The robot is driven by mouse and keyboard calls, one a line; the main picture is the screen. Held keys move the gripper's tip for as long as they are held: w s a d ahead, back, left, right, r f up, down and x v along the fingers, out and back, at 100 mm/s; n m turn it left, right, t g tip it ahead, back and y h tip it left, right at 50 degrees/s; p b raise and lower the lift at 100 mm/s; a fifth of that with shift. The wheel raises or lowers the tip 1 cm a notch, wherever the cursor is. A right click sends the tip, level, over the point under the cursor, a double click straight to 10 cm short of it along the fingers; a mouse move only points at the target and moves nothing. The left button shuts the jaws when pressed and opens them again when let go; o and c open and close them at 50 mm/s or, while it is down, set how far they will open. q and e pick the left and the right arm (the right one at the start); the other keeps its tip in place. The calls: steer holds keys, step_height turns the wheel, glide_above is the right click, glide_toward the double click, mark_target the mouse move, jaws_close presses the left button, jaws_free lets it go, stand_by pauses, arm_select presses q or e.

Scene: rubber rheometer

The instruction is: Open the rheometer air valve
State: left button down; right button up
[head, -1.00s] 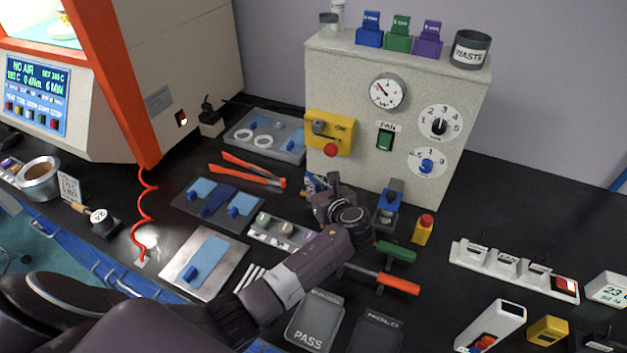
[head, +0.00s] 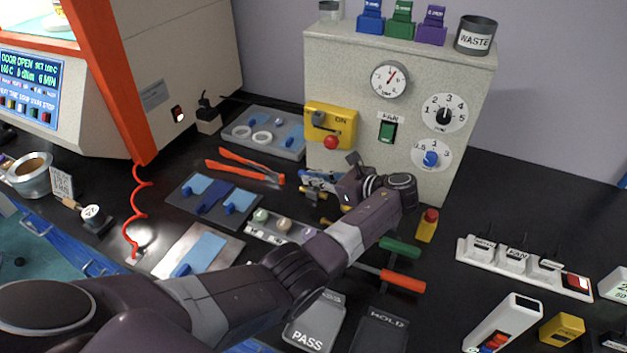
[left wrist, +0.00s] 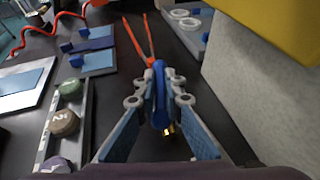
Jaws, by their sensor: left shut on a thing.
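The air valve has a blue lever (left wrist: 160,92) and a brass body (left wrist: 168,130) in the left wrist view. My left gripper (left wrist: 158,100) has one finger on each side of the blue lever and is shut on it. In the head view my left gripper (head: 335,184) is low in front of the beige panel (head: 340,80), where the arm hides part of the valve (head: 316,180). The round gauge (head: 390,79) on the panel has its needle pointing up to the right. The rheometer's display (head: 30,73) reads DOOR OPEN. My right gripper is not in view.
Orange tongs (head: 245,173) lie to the left. A sample tray (head: 272,226), green and orange-handled tools (head: 400,279), and PASS and HOLD trays (head: 380,330) lie nearer.

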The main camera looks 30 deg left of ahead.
arm_select(q)
steer(key=shift+s+d+f, duration=0.1)
steer(key=shift+s+f, duration=0.1)
steer(key=shift+f, duration=0.25)
steer(key=c, duration=2.2)
jaws_free()
steer(key=shift+o, duration=0.8)
steer(key=shift+w+r, duration=0.15)
steer(key=shift+r, duration=0.15)
